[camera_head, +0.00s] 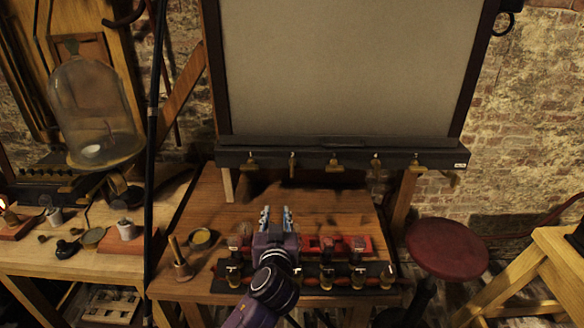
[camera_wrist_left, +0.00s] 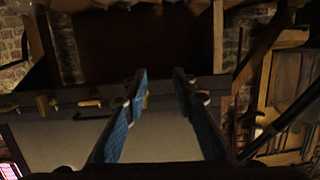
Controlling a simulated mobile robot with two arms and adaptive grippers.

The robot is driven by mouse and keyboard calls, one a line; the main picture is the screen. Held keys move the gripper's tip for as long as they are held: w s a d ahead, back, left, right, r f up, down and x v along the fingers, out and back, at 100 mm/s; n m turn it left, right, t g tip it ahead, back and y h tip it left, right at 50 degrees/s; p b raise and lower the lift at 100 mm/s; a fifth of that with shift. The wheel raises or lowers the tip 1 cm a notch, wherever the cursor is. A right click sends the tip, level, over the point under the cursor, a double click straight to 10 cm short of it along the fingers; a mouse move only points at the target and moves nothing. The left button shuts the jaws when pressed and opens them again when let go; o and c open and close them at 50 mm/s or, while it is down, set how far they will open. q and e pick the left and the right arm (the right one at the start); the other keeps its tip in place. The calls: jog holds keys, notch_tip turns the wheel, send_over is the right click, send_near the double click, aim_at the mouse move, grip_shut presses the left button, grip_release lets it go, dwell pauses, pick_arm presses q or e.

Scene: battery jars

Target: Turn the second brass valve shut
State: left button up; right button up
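A row of several brass valves runs along the dark ledge (camera_head: 230,158) under a large grey board. The second valve from the left (camera_head: 293,162) looks slim and upright; its neighbours (camera_head: 251,163) and (camera_head: 335,163) show wider handles. My left gripper (camera_head: 275,215) points up toward the ledge from below, its two blue fingers apart and empty, short of the valves. In the left wrist view the open fingers (camera_wrist_left: 160,78) show before the ledge, which looks upside down. Brass handles (camera_wrist_left: 90,103) lie left of them, and a small yellowish bit shows behind the left finger. My right gripper is out of view.
A wooden table (camera_head: 330,200) below holds a dark rack of jars (camera_head: 357,278), red blocks (camera_head: 355,243) and a small yellow dish (camera_head: 200,238). A glass bell jar (camera_head: 90,100) stands left, a red stool (camera_head: 447,248) right. The space before the valves looks clear.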

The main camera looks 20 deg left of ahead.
aim_at(292, 167)
pick_arm(q)
jog(key=w+d+r+t, duration=0.2)
jog(key=w+r+t, duration=0.1)
jog(key=w+r, duration=0.3)
jog(key=shift+r+p+x, duration=0.15)
jog(key=shift+p+x, duration=0.45)
jog(key=shift+x, duration=1.1)
jog(key=shift+r+p+x, duration=0.15)
jog(key=shift+p+x, duration=0.45)
jog(key=shift+x, duration=1.05)
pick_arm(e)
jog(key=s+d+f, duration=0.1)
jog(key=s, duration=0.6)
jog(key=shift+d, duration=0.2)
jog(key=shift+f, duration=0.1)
pick_arm(q)
grip_shut()
